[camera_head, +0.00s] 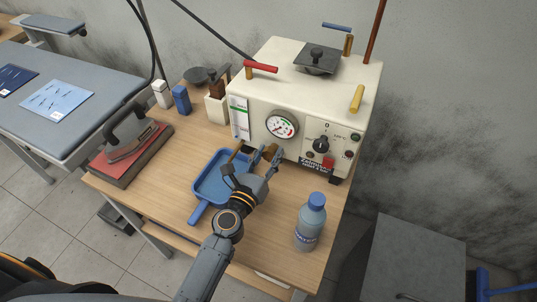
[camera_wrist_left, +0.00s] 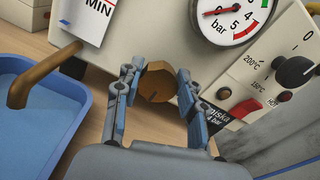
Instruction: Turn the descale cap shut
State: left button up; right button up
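The descale cap is a brown-brass, many-sided knob (camera_wrist_left: 157,84) low on the front of the cream boiler (camera_head: 248,118). In the head view the cap (camera_head: 271,151) shows small and partly covered. My left gripper (camera_head: 266,158) reaches across the table to it. In the left wrist view its two fingers (camera_wrist_left: 159,92) stand on either side of the cap, with the tips very close to its sides. I cannot tell whether both touch it. My right gripper is not in view.
A blue tray (camera_head: 208,190) lies left of my gripper, under a bent brass pipe (camera_wrist_left: 40,75). A blue-capped bottle (camera_head: 310,227) stands at the front right. The boiler's black dial (camera_head: 320,144) and red switch (camera_head: 328,161) are right of the cap. An iron (camera_head: 128,138) rests at left.

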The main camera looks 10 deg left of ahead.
pick_arm(q)
jog(key=c, duration=0.4)
